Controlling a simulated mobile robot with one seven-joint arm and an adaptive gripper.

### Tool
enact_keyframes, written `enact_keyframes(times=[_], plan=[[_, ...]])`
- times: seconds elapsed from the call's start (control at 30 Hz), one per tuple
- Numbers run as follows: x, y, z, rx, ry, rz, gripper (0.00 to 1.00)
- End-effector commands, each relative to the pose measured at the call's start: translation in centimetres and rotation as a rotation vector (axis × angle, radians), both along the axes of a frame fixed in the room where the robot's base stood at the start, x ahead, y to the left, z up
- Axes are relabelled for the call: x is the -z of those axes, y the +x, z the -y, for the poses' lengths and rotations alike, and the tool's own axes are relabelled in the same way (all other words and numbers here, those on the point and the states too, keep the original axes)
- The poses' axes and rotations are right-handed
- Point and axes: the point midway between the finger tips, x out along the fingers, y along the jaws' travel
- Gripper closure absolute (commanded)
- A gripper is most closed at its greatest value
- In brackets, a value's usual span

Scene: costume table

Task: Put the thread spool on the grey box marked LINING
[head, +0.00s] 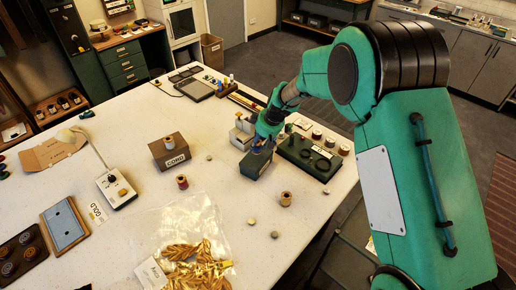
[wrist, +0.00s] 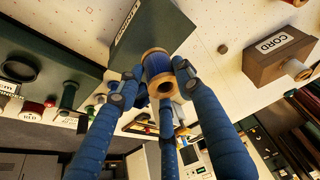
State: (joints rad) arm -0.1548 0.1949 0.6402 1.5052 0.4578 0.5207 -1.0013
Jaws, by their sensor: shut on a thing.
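My gripper (head: 262,143) has its blue fingers shut on a thread spool (wrist: 157,64), which has wooden ends and blue thread. In the wrist view the spool sits between the fingertips, in front of a dark grey box (wrist: 172,22). In the head view the grey box (head: 255,168) stands on the table right under my gripper. The spool is mostly hidden there by the fingers. I cannot tell whether the spool touches the box top.
A brown box marked CORD (head: 171,151) stands to the left. Loose spools, one red (head: 182,182) and one pale (head: 286,198), stand nearby. A bag of gold pieces (head: 185,255) lies in front.

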Motion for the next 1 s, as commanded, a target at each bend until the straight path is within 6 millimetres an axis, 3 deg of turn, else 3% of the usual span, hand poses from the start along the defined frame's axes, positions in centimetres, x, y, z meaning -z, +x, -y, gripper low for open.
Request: enact_keyframes(times=[0.47, 0.8, 1.0], plan=[[0.2, 0.3, -0.1, 0.0, -0.001, -0.001, 0.9], [3.3, 0.3, -0.1, -0.001, 0.0, -0.001, 0.9], [3.5, 0.4, -0.1, -0.001, 0.0, 0.0, 0.9]])
